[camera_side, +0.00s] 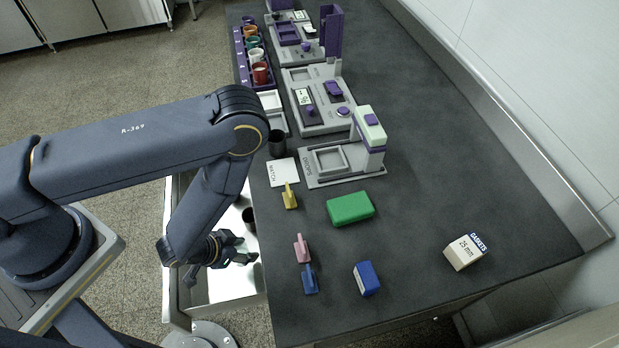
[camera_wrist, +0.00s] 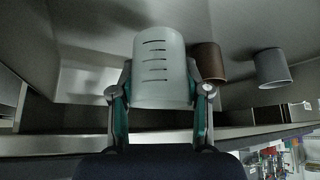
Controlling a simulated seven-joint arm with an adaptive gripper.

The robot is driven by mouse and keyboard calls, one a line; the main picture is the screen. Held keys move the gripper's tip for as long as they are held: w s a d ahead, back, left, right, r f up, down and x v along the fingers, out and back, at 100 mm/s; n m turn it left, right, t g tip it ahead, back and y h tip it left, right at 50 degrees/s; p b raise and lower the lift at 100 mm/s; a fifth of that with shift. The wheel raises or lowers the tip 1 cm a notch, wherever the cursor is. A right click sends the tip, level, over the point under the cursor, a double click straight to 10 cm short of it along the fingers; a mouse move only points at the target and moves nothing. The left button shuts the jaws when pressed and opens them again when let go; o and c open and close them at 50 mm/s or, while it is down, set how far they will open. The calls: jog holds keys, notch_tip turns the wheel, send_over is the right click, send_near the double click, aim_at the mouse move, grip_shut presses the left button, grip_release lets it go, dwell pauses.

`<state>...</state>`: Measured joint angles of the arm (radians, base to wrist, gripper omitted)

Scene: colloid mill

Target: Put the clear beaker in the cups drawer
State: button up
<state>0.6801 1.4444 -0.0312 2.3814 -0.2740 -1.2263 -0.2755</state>
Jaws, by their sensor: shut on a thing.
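The clear beaker (camera_wrist: 163,68), pale and translucent with dark measuring lines, is between the two fingers of my gripper (camera_wrist: 160,92) in the wrist view. My gripper is shut on it. In the side view my gripper (camera_side: 243,250) is low over the open drawer (camera_side: 218,286), and I cannot make out the beaker there. A dark brown cup (camera_side: 249,219) is in the drawer; a brown cup (camera_wrist: 210,62) is just right of the beaker in the wrist view. Whether the beaker touches the drawer floor cannot be told.
A grey cup (camera_wrist: 272,68) is farther right in the wrist view. The dark counter (camera_side: 400,215) edge runs beside the drawer. On it are a dark cup (camera_side: 277,143), a scale (camera_side: 335,160), a green block (camera_side: 350,208), and a gaskets box (camera_side: 465,252). Coloured mugs fill a purple rack (camera_side: 241,62).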

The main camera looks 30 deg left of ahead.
aim_at(245, 244)
jog(key=shift+f, duration=2.15)
jog(key=o, duration=1.2)
jog(key=shift+c, duration=0.2)
jog(key=r, duration=0.3)
jog(key=s+r, duration=0.1)
jog(key=r, duration=0.5)
jog(key=shift+s+a+r, duration=0.2)
jog(key=shift+s+r, duration=0.05)
jog(key=shift+r, duration=0.05)
